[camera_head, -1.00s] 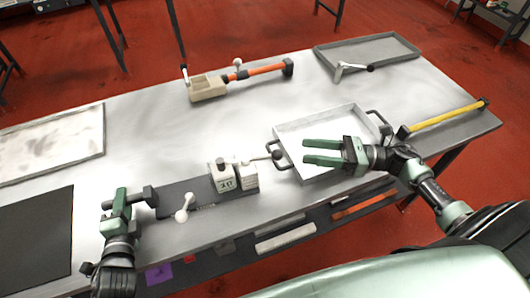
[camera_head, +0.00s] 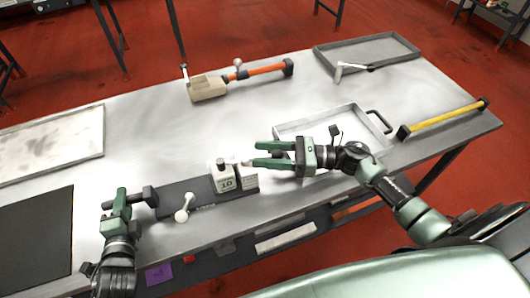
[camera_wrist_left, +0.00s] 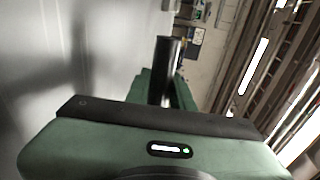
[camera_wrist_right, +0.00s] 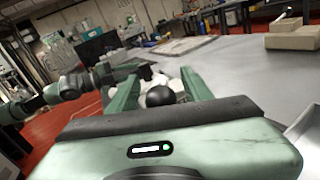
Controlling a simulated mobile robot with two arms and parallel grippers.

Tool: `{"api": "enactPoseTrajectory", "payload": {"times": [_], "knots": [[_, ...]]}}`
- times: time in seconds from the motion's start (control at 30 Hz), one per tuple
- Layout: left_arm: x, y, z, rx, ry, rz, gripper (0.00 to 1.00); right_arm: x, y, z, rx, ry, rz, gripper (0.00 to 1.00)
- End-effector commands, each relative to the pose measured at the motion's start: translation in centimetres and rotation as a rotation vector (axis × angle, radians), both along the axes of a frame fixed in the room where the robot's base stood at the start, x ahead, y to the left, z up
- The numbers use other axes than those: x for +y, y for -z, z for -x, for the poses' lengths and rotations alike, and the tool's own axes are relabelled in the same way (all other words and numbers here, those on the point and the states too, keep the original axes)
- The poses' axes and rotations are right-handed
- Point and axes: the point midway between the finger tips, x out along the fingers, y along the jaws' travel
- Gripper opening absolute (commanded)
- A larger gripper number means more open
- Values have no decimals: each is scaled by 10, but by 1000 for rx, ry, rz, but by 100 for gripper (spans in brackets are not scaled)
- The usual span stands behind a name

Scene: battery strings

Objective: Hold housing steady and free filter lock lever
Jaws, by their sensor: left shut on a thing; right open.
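The housing is a dark grey base (camera_head: 196,200) on the table's front edge, bearing white blocks (camera_head: 222,178), one marked 10. A small white lever with ball ends (camera_head: 183,214) sits on its front side. My left gripper (camera_head: 121,198) is shut on a black post at the housing's left end; the post (camera_wrist_left: 168,70) stands between its fingers in the left wrist view. My right gripper (camera_head: 260,154) is open, its fingers pointing at the blocks. In the right wrist view the lever's black ball knob (camera_wrist_right: 160,95) is between the fingers (camera_wrist_right: 160,88); contact is unclear. The head view mostly hides this lever.
A shallow tray (camera_head: 345,112) lies behind my right gripper. A yellow-handled tool (camera_head: 445,117) is to the right, an orange-handled tool (camera_head: 262,70) further back. Another tray (camera_head: 395,42) is at the far right, a flat panel (camera_head: 50,145) at left. The table's middle is clear.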

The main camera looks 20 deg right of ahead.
Motion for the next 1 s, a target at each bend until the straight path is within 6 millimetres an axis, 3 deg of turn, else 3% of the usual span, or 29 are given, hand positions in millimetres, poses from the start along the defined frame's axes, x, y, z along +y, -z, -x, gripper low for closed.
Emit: {"api": "enactPoseTrajectory", "payload": {"times": [0.03,0.2,0.37,0.4,1.0], "knots": [[0,11,4,24,-2,-1,0,0,1,0,0,0,0,50],[0,11,4,24,-2,-1,0,0,1,0,0,0,0,47],[0,11,4,24,-2,-1,0,0,1,0,0,0,-1,3],[0,11,4,24,-2,-1,0,0,1,0,0,0,0,0],[0,11,4,24,-2,-1,0,0,1,0,-1,-1,-1,0]]}}
